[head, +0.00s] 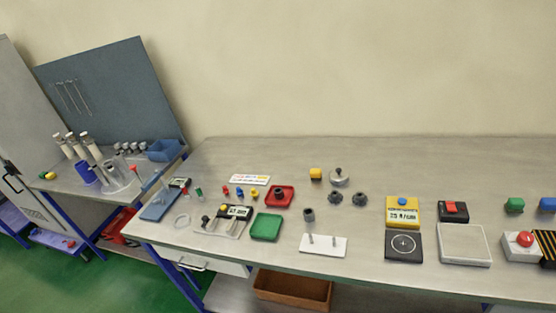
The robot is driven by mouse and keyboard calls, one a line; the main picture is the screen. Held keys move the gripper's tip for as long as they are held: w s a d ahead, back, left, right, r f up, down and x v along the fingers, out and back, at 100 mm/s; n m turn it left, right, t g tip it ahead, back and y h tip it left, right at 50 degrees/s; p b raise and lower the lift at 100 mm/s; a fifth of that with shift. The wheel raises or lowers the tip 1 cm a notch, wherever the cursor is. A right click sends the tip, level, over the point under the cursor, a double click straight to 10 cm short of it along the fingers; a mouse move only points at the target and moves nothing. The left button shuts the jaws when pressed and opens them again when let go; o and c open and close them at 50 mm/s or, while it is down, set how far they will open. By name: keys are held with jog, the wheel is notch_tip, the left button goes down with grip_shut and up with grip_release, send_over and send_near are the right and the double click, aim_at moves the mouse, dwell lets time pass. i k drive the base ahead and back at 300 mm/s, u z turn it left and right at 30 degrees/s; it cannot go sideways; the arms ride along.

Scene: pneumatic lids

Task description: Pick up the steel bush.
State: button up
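I cannot tell for sure which thing is the steel bush. A small grey cylinder with a dark top (308,215) stands on the workbench, just behind a white plate with two upright pins (323,245). Farther back are two dark grey round pieces, one on the left (335,198) and one on the right (359,199). Behind them sits a grey dome with a knob (339,177). All are small and lack detail at this distance. My gripper does not show in this view.
The workbench (430,160) holds a red tray (279,196), a green tray (265,227), a yellow box with a blue button (403,212), a black square pad (404,246) and a grey plate (464,244). An open brown box (292,289) sits below. The bench's back strip is clear.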

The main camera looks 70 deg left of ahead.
aim_at(308, 213)
jog(key=u, duration=1.5)
jog(key=i, duration=1)
jog(key=u, duration=0.05)
